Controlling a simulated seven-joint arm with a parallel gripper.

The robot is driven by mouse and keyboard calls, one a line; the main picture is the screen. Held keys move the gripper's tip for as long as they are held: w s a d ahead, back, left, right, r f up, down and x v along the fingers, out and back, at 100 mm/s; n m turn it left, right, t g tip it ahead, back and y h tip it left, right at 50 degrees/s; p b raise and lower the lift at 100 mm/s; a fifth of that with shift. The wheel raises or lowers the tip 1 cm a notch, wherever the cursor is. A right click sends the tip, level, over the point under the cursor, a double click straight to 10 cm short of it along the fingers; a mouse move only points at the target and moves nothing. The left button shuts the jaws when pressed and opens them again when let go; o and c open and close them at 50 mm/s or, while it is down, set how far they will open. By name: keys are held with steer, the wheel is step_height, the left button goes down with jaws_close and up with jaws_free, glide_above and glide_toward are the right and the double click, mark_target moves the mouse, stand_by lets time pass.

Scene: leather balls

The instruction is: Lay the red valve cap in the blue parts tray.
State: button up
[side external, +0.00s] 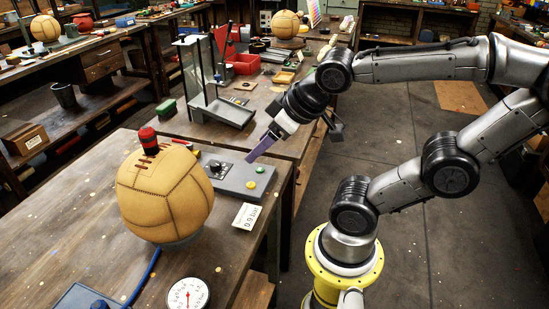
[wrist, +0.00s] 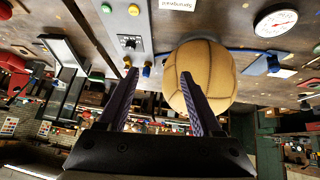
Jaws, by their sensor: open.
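The red valve cap (side external: 148,134), red with a dark band, stands upright on top of the tan leather ball (side external: 165,195). I cannot make out the cap in the wrist view, where the ball (wrist: 205,68) shows partly behind one finger. My gripper (side external: 263,145) is open and empty, above the grey control box to the right of the ball and apart from the cap. Its two fingers (wrist: 158,75) stand apart in the wrist view. A blue flat object (side external: 72,298), perhaps the parts tray, is cut off by the bottom edge; its inside is unclear.
The grey control box (side external: 237,178) with buttons lies beside the ball. A white label card (side external: 246,215) and a round gauge (side external: 188,294) are near the bench's front. A blue hose (side external: 143,277) runs from the ball's base. A metal stand (side external: 213,100) rises behind.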

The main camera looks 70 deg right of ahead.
steer(key=shift+o, duration=0.5)
steer(key=shift+n+g+y, duration=0.4)
steer(key=shift+g+y, duration=0.4)
steer(key=s+a, duration=0.3)
steer(key=shift+s+a+f, duration=0.25)
steer(key=shift+s+f, duration=0.05)
